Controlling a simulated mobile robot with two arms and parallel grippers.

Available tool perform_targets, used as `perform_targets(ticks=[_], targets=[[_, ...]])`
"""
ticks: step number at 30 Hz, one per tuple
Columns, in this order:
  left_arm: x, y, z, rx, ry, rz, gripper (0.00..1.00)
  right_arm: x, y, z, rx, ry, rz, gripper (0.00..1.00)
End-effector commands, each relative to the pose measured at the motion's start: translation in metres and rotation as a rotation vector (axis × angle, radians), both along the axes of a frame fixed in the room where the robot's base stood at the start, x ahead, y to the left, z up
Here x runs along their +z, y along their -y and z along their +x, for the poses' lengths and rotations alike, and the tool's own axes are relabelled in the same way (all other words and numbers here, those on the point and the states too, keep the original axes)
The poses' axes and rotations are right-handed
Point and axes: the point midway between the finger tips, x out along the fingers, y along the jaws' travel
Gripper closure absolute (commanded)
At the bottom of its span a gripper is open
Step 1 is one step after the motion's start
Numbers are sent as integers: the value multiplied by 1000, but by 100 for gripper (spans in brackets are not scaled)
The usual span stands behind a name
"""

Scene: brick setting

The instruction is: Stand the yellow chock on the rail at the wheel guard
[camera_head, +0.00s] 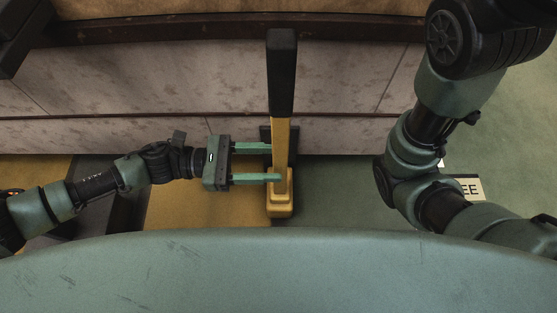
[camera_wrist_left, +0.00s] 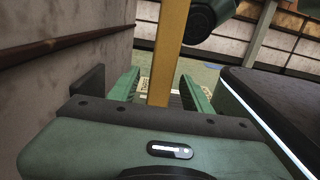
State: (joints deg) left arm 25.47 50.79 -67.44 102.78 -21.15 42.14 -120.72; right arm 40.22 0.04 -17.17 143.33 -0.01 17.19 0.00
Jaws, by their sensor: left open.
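The yellow chock (camera_head: 281,207) has a yellow block at its lower end, a yellow shaft and a long black grip. It stands close to the pale wall in the head view. My left gripper (camera_head: 275,163) is open at the shaft, its two fingers reaching in from the left. In the left wrist view the shaft (camera_wrist_left: 170,50) rises between the open fingers of my left gripper (camera_wrist_left: 160,92). Whether the fingers touch it I cannot tell. My right arm is at the right of the head view; its gripper does not show. I cannot make out the rail or wheel guard for sure.
The pale, stained wall (camera_head: 170,85) runs across behind the chock, with a dark brown ledge (camera_head: 200,28) above. A dark plate (camera_head: 265,134) is behind the shaft. A lettered sign (camera_head: 470,188) lies partly behind my right arm. Green floor (camera_head: 335,190) is clear right of the chock.

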Motion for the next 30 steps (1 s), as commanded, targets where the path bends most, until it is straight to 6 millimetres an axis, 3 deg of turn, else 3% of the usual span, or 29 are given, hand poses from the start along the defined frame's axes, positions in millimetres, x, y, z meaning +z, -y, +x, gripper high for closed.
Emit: perform_targets(ticks=[6, 12, 18, 30], targets=[[-5, -51, 0, 3, -2, 3, 51, -15, 0, 1, 0, -2, 0, 100], [-3, -84, 0, 1, -2, 1, 51, -22, 0, 1, 0, -3, 0, 100], [0, -96, 0, -1, 0, -1, 51, -24, 0, 1, 1, -3, 0, 100], [0, -96, 0, -1, 0, -1, 51, -23, 0, 1, 0, -4, 0, 100]])
